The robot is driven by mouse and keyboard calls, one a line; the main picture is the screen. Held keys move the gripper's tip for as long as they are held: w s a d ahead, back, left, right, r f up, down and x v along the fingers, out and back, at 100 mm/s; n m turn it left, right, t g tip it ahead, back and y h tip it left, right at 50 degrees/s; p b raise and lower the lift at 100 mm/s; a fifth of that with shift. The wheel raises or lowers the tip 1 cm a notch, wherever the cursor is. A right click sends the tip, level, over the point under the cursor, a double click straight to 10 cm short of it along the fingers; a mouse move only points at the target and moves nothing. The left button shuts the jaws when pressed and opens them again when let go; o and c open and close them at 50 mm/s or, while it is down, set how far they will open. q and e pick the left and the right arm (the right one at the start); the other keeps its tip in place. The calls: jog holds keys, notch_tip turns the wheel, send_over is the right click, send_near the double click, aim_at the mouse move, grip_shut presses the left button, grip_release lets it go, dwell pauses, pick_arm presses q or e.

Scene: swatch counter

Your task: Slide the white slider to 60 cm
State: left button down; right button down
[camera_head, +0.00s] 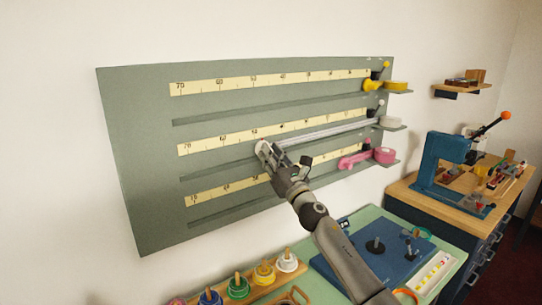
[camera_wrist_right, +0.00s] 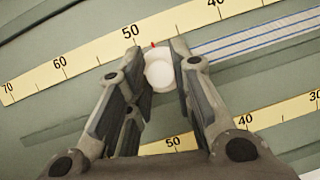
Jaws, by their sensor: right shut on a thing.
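The white slider (camera_wrist_right: 158,73) sits on the middle rail of the grey-green board (camera_head: 150,190). My right gripper (camera_head: 267,152) is shut on it, with one finger on each side of its round white knob in the wrist view (camera_wrist_right: 155,75). The slider's red pointer (camera_wrist_right: 153,45) is just right of the 50 mark on the yellow middle scale (camera_wrist_right: 95,57), at about 47 to 48. A pale ribbon with blue lines (camera_wrist_right: 250,38) runs from the slider to the right, toward the white reel (camera_head: 391,122). My left gripper is not in view.
The upper rail has a yellow reel (camera_head: 395,86), and the lower rail a pink slider (camera_head: 352,160). The middle rail is clear left of the slider. Below stand a spool rack (camera_head: 245,292) and a blue board (camera_head: 345,262). A blue press (camera_head: 440,165) stands right.

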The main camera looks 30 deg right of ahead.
jog(key=s+a+p, duration=0.1)
jog(key=a+p, duration=0.1)
jog(key=a, duration=1)
jog(key=shift+s, duration=0.35)
jog(key=shift+d, duration=0.2)
jog(key=c, duration=1.3)
grip_release()
jog(key=v, duration=1.2)
jog(key=shift+f, duration=0.15)
